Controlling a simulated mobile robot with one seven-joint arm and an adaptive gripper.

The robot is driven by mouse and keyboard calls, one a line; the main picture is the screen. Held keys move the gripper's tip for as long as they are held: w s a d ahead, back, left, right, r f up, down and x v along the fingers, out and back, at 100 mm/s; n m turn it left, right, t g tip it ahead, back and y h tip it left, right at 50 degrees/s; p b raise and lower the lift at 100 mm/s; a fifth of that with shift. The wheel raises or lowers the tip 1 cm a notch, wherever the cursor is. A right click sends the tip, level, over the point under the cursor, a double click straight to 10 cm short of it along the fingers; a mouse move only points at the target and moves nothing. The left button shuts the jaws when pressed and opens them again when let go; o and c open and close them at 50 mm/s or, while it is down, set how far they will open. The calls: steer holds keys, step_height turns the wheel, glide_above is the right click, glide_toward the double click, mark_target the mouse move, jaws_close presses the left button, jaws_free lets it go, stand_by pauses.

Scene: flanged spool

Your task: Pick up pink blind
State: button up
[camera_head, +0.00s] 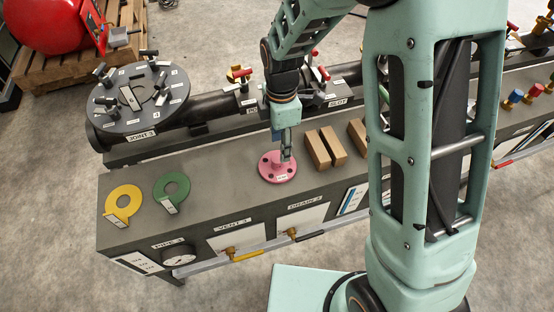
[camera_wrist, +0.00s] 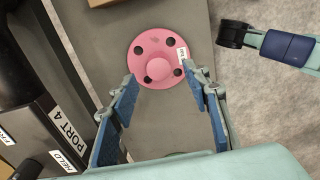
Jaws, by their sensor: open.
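The pink blind (camera_head: 278,168) is a round flange with several dark bolt holes, a raised centre hub and a small white label. It lies flat on the grey bench top. In the wrist view the pink blind (camera_wrist: 158,58) sits just beyond and partly between the fingertips. My gripper (camera_head: 285,150) is above the blind in the head view and hides part of it. In the wrist view my gripper (camera_wrist: 160,83) has its two blue-padded fingers spread apart, with nothing held between them.
Tan blocks (camera_head: 325,148) stand just right of the blind. A dark pipe (camera_head: 205,107) with a flanged end runs along the back. Valves line the front edge.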

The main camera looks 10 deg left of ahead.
mark_target(277, 157)
steer(key=f, duration=0.5)
steer(key=a+f, duration=0.1)
steer(key=f, duration=0.1)
steer(key=shift+f, duration=0.3)
steer(key=shift+d, duration=0.1)
jaws_close()
steer(key=shift+r, duration=0.1)
